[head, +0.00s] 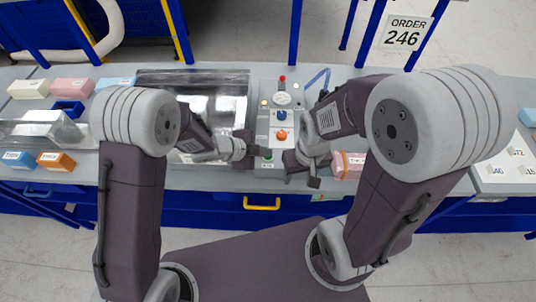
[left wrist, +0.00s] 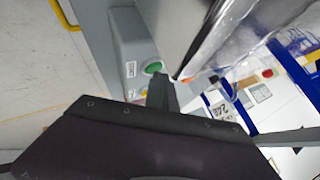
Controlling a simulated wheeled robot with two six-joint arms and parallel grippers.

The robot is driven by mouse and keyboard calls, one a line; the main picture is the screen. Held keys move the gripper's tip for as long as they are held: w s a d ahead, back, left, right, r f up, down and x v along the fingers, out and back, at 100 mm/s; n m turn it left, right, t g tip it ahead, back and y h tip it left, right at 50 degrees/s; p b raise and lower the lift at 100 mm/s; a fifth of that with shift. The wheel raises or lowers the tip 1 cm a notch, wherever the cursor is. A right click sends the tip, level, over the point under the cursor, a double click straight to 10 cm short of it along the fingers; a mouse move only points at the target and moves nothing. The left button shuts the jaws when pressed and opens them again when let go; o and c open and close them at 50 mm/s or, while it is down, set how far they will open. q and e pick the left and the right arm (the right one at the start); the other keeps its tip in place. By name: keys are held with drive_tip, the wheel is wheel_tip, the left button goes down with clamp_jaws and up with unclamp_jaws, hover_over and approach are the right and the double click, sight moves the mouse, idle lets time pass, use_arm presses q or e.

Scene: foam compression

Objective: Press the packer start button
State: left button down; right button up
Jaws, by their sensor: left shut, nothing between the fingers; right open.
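The green button (left wrist: 153,67) sits on a grey housing (left wrist: 128,38) beside a small white label in the left wrist view. In the head view a small patch of green (head: 268,156) shows at the front of the control panel (head: 262,125), partly hidden by my grippers. My left gripper (head: 256,149) is shut and empty, close to the green button; its fingertip (left wrist: 160,92) shows just below the button in the left wrist view. I cannot tell whether they touch. My right gripper (head: 300,172) is open and empty, to the right and lower, near the panel's front.
The panel also carries a blue knob (head: 282,115), an orange-red knob (head: 281,135) and a red-topped part (head: 282,79). A clear-film covered machine (head: 205,85) stands left of it. Coloured boxes (head: 72,87) lie farther left. A pink-orange box (head: 349,165) lies by my right gripper.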

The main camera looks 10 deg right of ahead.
use_arm(q)
drive_tip(key=shift+r+p, duration=0.85)
drive_tip(key=shift+p, duration=0.05)
drive_tip(key=shift+r, duration=0.1)
wheel_tip(320, 180, up, 5)
drive_tip(key=p, duration=0.5)
idle(0.4)
